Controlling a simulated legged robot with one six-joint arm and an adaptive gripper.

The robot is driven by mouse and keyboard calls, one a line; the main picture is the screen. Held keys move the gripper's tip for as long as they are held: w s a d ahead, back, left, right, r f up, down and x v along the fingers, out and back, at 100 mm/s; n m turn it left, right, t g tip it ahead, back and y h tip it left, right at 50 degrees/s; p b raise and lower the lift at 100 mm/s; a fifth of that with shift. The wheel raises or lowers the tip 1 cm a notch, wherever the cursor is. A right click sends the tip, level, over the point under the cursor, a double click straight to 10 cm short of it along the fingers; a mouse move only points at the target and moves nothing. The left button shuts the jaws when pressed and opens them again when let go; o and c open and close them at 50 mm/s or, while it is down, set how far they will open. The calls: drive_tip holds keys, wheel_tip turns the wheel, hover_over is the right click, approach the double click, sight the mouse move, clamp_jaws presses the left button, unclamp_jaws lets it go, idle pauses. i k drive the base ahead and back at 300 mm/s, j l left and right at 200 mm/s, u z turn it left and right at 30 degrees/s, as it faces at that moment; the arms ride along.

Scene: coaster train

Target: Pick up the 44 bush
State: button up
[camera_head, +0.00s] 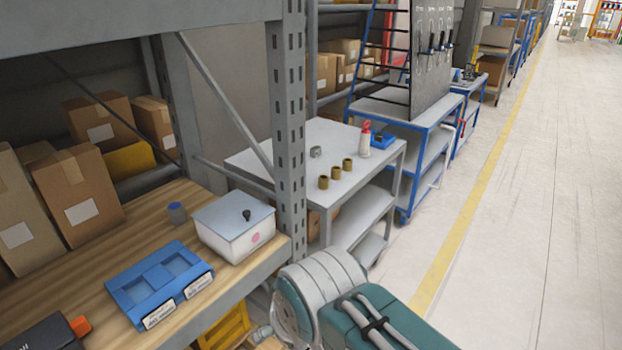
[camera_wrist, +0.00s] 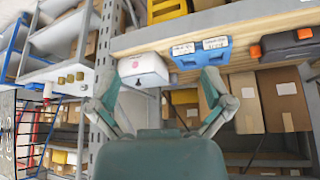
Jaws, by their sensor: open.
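Three brass-coloured bushes stand in a row on a grey metal table. The left bush (camera_head: 323,182), the middle bush (camera_head: 336,173) and the right bush (camera_head: 347,164) look alike, and I cannot tell which is the 44 bush. They show small at the left in the wrist view (camera_wrist: 70,78), beyond the rack post. My gripper (camera_wrist: 160,92) is open and empty, its fingers spread apart, facing the wooden shelf and away from the bushes. In the head view only my arm shows, at the bottom. A blue tray (camera_head: 160,284) with two recesses and unreadable labels lies on the wooden shelf.
A white lidded box (camera_head: 236,240) stands beside the tray, near a grey rack post (camera_head: 290,130) between shelf and table. The grey table (camera_head: 300,196) also holds a red-topped bottle (camera_head: 365,142) and a small grey part (camera_head: 316,152). The aisle floor (camera_head: 520,220) is clear.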

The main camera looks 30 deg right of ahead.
sight(324, 180)
drive_tip(key=i+l, duration=0.15)
drive_tip(key=l, duration=0.25)
drive_tip(key=i+l, duration=0.15)
drive_tip(key=l, duration=0.25)
drive_tip(key=i+l, duration=0.15)
drive_tip(key=l, duration=0.2)
drive_tip(key=i+l, duration=0.2)
drive_tip(key=l, duration=0.2)
drive_tip(key=i+l, duration=0.15)
drive_tip(key=l, duration=0.25)
drive_tip(key=i+l+u, duration=0.1)
drive_tip(key=l, duration=0.3)
drive_tip(key=i+l, duration=0.2)
drive_tip(key=l, duration=0.2)
drive_tip(key=i+l, duration=0.15)
drive_tip(key=l, duration=0.25)
